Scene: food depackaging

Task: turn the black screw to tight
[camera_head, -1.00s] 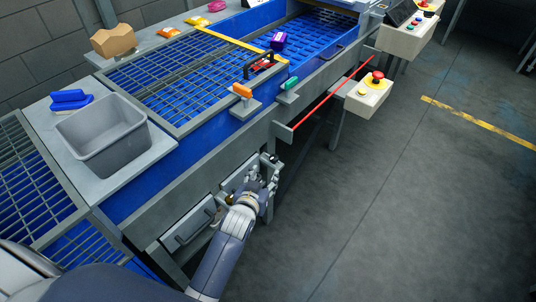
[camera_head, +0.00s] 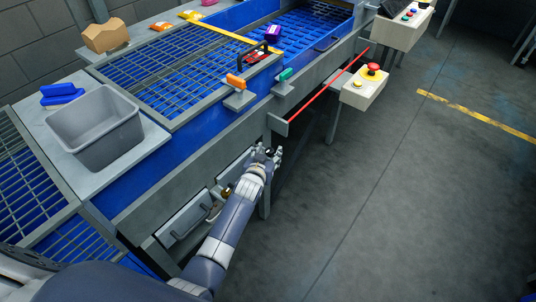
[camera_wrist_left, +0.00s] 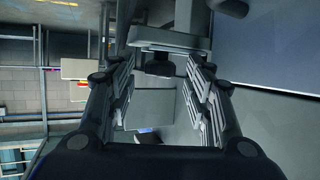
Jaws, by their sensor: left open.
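My left gripper (camera_head: 268,153) reaches to the side of the machine, below the blue conveyor frame, near a grey upright post. In the left wrist view, my left gripper (camera_wrist_left: 160,95) is open, with one ridged finger at each side. A small black part (camera_wrist_left: 160,66), which looks like the black screw, shows between the fingers, under a grey bracket (camera_wrist_left: 168,40). I cannot tell whether the fingers touch it. In the head view, the screw is largely hidden at my fingertips. My right gripper is not in view.
A grey bin (camera_head: 97,128) stands on the machine's left table. Orange (camera_head: 236,82) and green (camera_head: 285,75) handles sit on the near rail. A red rod (camera_head: 328,90) and a control box with a red button (camera_head: 366,84) jut out to the right. The floor at right is clear.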

